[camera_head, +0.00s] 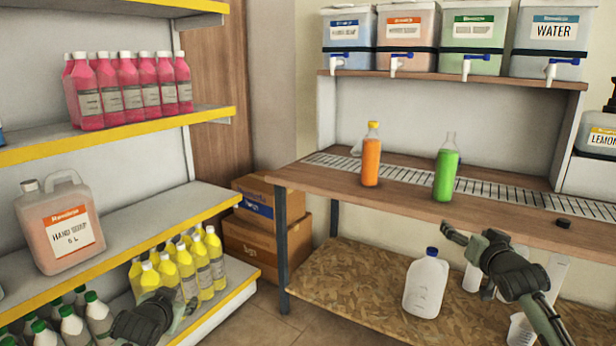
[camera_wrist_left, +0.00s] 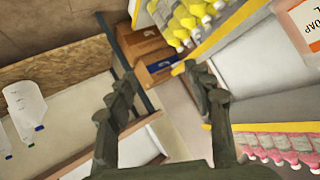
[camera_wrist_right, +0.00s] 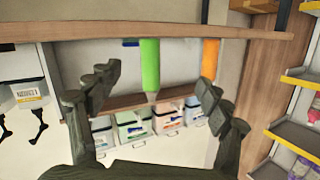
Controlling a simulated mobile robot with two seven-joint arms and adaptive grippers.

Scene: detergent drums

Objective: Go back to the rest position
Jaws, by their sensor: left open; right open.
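My left gripper (camera_head: 148,318) is low at the left in the head view, in front of the lower shelf with yellow bottles. In the left wrist view its fingers (camera_wrist_left: 165,95) are spread and empty. My right gripper (camera_head: 462,240) is at the right, in front of the wooden bench's front edge. In the right wrist view its fingers (camera_wrist_right: 160,85) are spread wide with nothing between them. A green bottle (camera_head: 446,172) without a visible cap and an orange bottle (camera_head: 371,158) with a yellow cap stand upright on the bench, apart from both grippers.
Dispenser drums, including the water drum (camera_head: 550,38), stand above. A white jug (camera_head: 426,285) is on the lower board. Shelves at left hold pink bottles (camera_head: 128,90) and a hand soap canister (camera_head: 62,225). Cardboard boxes (camera_head: 266,235) stand between.

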